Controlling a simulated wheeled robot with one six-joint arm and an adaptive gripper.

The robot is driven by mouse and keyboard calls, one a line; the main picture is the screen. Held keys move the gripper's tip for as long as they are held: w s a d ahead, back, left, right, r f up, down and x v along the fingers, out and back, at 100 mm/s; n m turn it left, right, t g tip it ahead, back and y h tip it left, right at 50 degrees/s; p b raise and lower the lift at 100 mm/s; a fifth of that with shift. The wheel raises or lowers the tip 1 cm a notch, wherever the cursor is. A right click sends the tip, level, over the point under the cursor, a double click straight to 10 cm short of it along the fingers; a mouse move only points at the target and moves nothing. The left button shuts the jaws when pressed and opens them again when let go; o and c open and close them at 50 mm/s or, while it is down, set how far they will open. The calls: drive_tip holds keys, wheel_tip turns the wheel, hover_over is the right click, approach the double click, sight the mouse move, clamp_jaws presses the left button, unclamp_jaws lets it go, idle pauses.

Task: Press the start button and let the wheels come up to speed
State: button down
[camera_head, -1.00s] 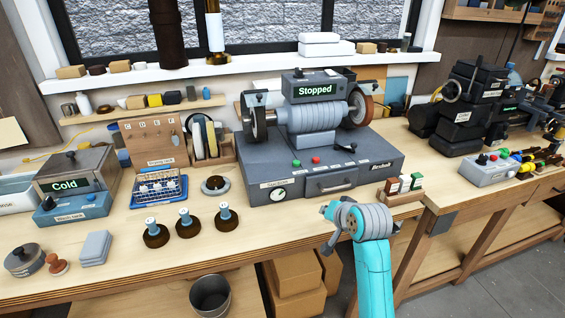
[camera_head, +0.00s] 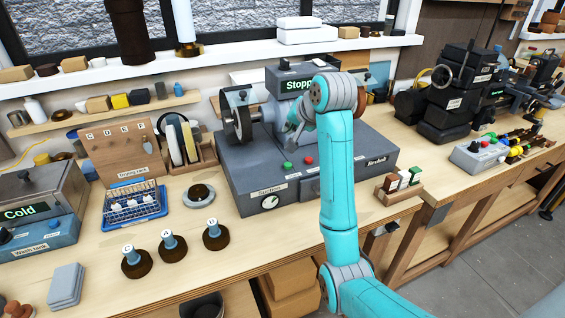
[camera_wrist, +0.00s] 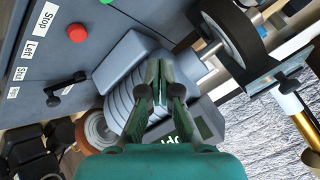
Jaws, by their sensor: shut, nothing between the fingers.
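The bench grinder (camera_head: 240,165) is a grey machine on a wide base, and its display (camera_head: 298,85) reads "Stopped", partly hidden by my arm. A green button (camera_head: 287,165) and a red button (camera_head: 308,160) sit on the front of its base. In the wrist view the red button (camera_wrist: 77,33) is beside a "Stop" label, and part of the green button shows at the top edge. My gripper (camera_wrist: 160,97) is shut and empty, over the ribbed motor housing (camera_wrist: 122,100). In the head view my gripper (camera_head: 293,143) is above and behind the buttons, partly hidden by my arm.
The left wheel (camera_head: 237,118) stands beside the motor. A speed dial (camera_head: 270,202) is on the base front. Small bottles (camera_head: 403,178) stand in a holder at the right. Three labelled spindles (camera_head: 170,245) and a blue rack (camera_head: 135,205) are to the left.

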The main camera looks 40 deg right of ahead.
sight(289, 165)
drive_tip(key=shift+f, duration=4.4)
drive_tip(key=shift+f, duration=0.15)
drive_tip(key=shift+f, duration=0.3)
drive_tip(key=shift+f, duration=0.45)
drive_tip(key=shift+r, duration=0.9)
drive_tip(key=shift+r, duration=0.15)
drive_tip(key=shift+r, duration=2.35)
